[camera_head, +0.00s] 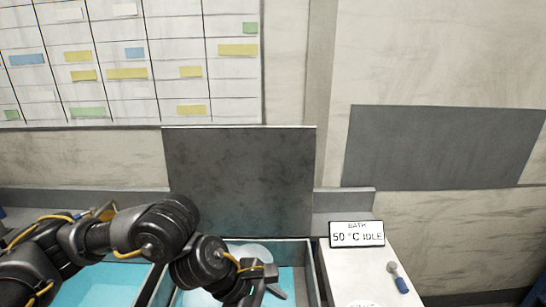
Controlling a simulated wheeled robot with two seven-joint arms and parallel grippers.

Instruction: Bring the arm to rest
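My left arm (150,230) comes in from the left, black with yellow cables, and bends down over blue-bottomed bays. My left gripper (265,284) is at the lower middle, over the right bay and close to a pale round thing (250,251) partly hidden behind the wrist. Its fingers point down and right and are small and dark; I cannot tell how far apart they are or whether they hold anything. My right gripper is out of view. No microscope arm can be made out.
A white counter (345,283) on the right bears a sign (357,234) reading "BATH 50 °C IDLE" and a small blue-and-grey tool (397,277). Dark panels (240,180) and a chart board (130,60) are on the wall behind. The bay's right wall (312,280) stands close to the gripper.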

